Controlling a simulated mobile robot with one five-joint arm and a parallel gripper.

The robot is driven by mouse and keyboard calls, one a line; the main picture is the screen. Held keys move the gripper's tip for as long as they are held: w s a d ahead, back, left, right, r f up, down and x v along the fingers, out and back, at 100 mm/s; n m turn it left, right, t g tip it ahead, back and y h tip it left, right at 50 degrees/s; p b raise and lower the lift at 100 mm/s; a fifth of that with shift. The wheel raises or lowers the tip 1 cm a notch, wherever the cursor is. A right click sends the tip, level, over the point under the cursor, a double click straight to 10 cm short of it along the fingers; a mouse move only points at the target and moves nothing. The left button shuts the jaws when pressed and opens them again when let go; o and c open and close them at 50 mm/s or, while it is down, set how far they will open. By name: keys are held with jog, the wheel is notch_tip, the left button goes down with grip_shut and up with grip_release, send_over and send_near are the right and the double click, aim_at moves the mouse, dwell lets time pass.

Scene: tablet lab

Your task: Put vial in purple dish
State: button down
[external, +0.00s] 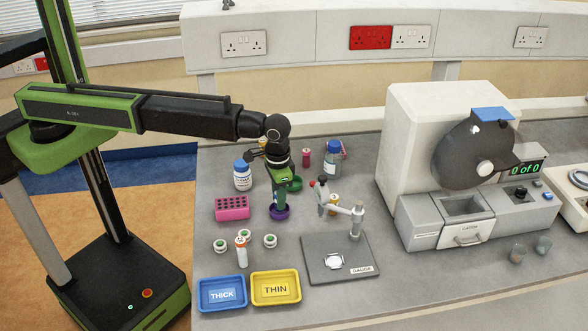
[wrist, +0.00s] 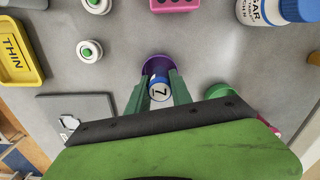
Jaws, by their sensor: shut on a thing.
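My gripper (external: 280,194) points down over the bench; its fingers also show in the wrist view (wrist: 160,93). It is shut on a vial (wrist: 159,91) with a white top marked 7 and a blue rim. The purple dish (external: 279,213) is directly below the fingers. In the wrist view the purple dish (wrist: 155,62) shows just beyond and around the vial's far side. I cannot tell whether the vial touches the dish floor. In the external view the vial is mostly hidden by the fingers.
A green dish (external: 296,184) is close beside the gripper. A pink rack (external: 232,208) and a white jar (external: 243,176) stand to the left. The gauge stand (external: 355,222) is to the right. Blue THICK (external: 222,294) and yellow THIN (external: 275,288) trays lie in front.

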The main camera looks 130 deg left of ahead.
jog(key=shift+f, duration=0.85)
jog(key=shift+r, duration=0.25)
jog(key=shift+f, duration=0.25)
jog(key=c, duration=1.1)
grip_release()
jog(key=shift+r, duration=0.1)
jog(key=shift+c, duration=0.2)
notch_tip(320, 180, up, 13)
jog(key=p, duration=1.2)
jog(key=shift+f, duration=0.3)
